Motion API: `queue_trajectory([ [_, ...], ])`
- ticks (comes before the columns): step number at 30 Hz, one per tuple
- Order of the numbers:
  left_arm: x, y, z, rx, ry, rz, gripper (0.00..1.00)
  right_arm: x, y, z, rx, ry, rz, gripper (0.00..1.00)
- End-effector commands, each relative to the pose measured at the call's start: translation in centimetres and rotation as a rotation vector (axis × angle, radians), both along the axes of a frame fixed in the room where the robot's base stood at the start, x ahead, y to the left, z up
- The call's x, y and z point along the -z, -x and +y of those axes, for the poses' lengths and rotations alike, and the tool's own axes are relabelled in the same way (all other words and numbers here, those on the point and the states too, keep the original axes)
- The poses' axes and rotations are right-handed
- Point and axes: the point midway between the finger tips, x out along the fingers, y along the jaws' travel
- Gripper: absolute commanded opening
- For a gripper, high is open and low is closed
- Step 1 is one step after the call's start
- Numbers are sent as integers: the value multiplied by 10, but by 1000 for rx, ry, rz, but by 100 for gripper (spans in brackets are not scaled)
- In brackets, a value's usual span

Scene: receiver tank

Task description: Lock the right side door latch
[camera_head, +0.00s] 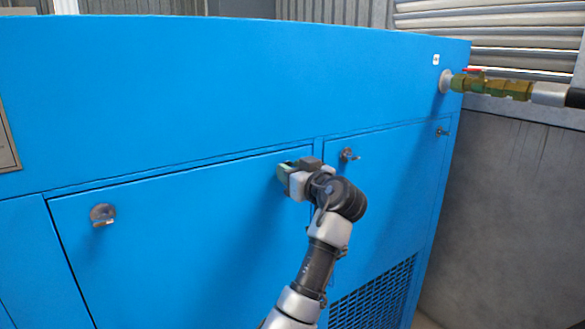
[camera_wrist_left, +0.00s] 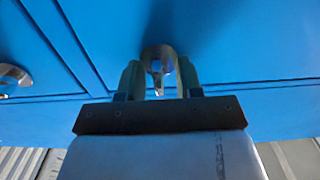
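A blue cabinet has a wide front door panel (camera_head: 190,235) with a metal latch (camera_head: 103,214) at its left. My left gripper (camera_head: 284,173) is at the right upper part of this same panel, and in the head view it hides the latch there. The left wrist view shows that latch (camera_wrist_left: 158,68), a metal plate with a small key-like handle, between the two fingers of my left gripper (camera_wrist_left: 160,82). The fingers are apart on either side of the handle, with gaps visible. Whether the fingertips touch the door cannot be told. My right gripper is not in view.
A narrower door panel (camera_head: 385,190) to the right has latches near its left (camera_head: 348,154) and right (camera_head: 441,131) edges. A vent grille (camera_head: 372,298) is below. A brass valve and pipe (camera_head: 490,87) stick out at the upper right. A grey wall (camera_head: 510,200) stands beyond.

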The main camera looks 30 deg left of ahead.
Motion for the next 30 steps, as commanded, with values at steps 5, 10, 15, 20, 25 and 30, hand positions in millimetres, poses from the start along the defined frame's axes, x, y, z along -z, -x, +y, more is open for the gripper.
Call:
queue_trajectory([
  [5, 0, 0, 0, 0, 0, 0, 35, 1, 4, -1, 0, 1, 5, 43],
  [10, 0, 0, 0, 0, 0, 0, 9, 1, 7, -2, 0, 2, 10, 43],
  [15, 0, 0, 0, 0, -1, 1, 0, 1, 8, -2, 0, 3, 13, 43],
  [20, 0, 0, 0, 0, -8, 16, 0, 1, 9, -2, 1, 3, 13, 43],
  [25, 0, 0, -1, 0, -32, 75, 0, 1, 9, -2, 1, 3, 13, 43],
  [30, -1, -1, -1, 0, -78, 183, 0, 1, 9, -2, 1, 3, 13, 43],
])
